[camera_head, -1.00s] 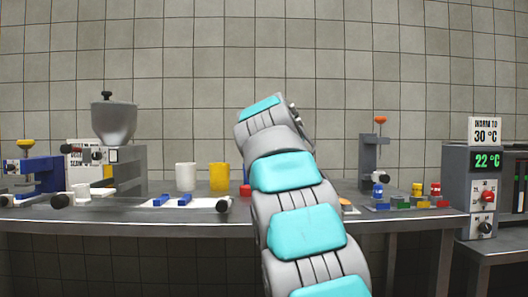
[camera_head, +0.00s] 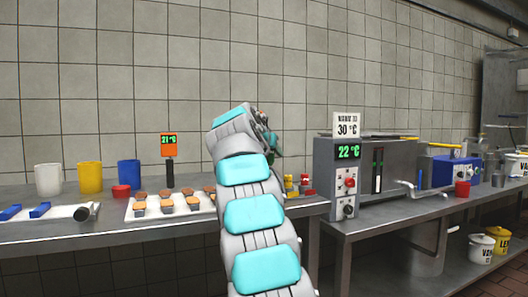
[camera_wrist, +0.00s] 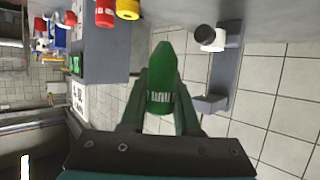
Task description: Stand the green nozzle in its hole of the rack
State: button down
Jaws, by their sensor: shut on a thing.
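The green nozzle (camera_wrist: 162,80) is held point-outward between the two fingers of my gripper (camera_wrist: 162,86) in the wrist view. My gripper is shut on it, clear of the bench. In the head view, my arm hides most of the gripper, and only a little green shows at its end (camera_head: 269,136). A red nozzle (camera_wrist: 104,13) and a yellow nozzle (camera_wrist: 128,9) stand at the top edge of the wrist view, apart from the green one. They also show in the head view right of my arm, where the rack is mostly hidden. The green nozzle's hole cannot be made out.
A grey heater box (camera_head: 348,178) with a 22 °C display stands right of my arm. A tray of small cakes (camera_head: 140,212), an orange thermometer (camera_head: 169,146) and white (camera_head: 48,180), yellow (camera_head: 90,178) and blue (camera_head: 129,173) cups are left. A grey stand (camera_wrist: 220,95) shows in the wrist view.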

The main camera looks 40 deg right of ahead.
jog(key=shift+f, duration=0.15)
notch_tip(320, 180, down, 6)
jog(key=b, duration=0.5)
jog(key=shift+a+r+b, duration=0.1)
jog(key=shift+r+b, duration=0.15)
jog(key=shift+b, duration=0.1)
jog(key=shift+f+b, duration=1.65)
dwell(1.6)
jog(key=shift+r, duration=0.15)
jog(key=shift+r+p, duration=1.15)
jog(key=shift+f+b, duration=0.9)
jog(key=shift+b, duration=0.05)
dwell(1.2)
